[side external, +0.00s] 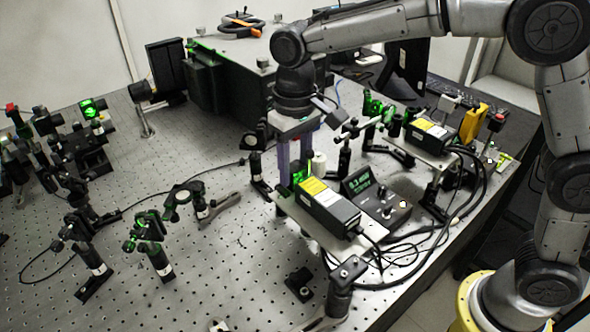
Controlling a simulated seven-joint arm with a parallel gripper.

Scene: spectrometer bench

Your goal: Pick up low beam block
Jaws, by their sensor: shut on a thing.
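My gripper (296,172) points straight down near the middle of the bench, just behind a black laser box with a yellow label. Its two long purple-grey fingers reach down on either side of a small dark piece with a green glow, which I take to be the low beam block (299,171). The fingers are shut on it. Its lower part is hidden behind the laser box and its plate, so I cannot tell whether it touches the bench.
The laser box (328,206) stands on a raised plate in front of the fingers. Post-mounted optics (185,198) stand to the left. Cables run at the right.

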